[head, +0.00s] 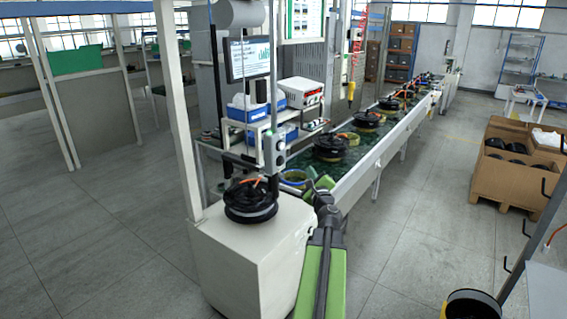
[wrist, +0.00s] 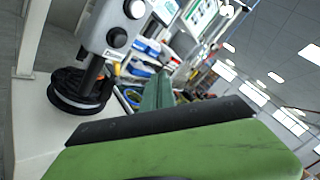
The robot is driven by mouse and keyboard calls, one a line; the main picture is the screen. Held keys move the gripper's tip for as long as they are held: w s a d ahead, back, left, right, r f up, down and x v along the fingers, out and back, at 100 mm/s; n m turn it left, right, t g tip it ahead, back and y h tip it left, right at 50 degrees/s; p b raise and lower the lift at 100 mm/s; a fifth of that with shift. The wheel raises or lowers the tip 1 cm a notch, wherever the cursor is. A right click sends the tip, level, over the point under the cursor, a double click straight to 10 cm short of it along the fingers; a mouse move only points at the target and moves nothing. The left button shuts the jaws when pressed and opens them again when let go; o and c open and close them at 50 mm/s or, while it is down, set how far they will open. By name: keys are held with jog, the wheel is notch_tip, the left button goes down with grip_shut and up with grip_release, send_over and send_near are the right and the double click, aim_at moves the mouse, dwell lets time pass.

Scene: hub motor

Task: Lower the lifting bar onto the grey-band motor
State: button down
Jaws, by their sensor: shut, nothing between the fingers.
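The grey-band motor (head: 250,204), a black round hub motor with a grey band and orange leads on top, lies flat on a white cabinet. It also shows at the left in the wrist view (wrist: 70,101). The lifting bar (head: 273,152) hangs upright at the motor's right rear edge in the head view, a grey control box with round buttons above a black rod. In the wrist view the bar (wrist: 115,28) is tilted and its rod reaches down in front of the motor; I cannot tell whether they touch. My green gripper (head: 322,187) is shut and empty, right of both, apart from the bar.
A conveyor (head: 375,150) with several motors runs away behind the cabinet (head: 235,255). A monitor (head: 248,58) and a shelf with blue bins stand behind the bar. A white post (head: 175,110) rises at the cabinet's left. Cardboard boxes (head: 520,180) stand right, with clear floor between.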

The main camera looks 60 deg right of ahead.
jog(key=w, duration=0.8)
jog(key=shift+w, duration=0.4)
dwell(1.6)
jog(key=shift+w, duration=0.45)
jog(key=shift+w, duration=0.55)
dwell(0.5)
dwell(1.9)
jog(key=shift+s, duration=1)
jog(key=shift+s, duration=2.5)
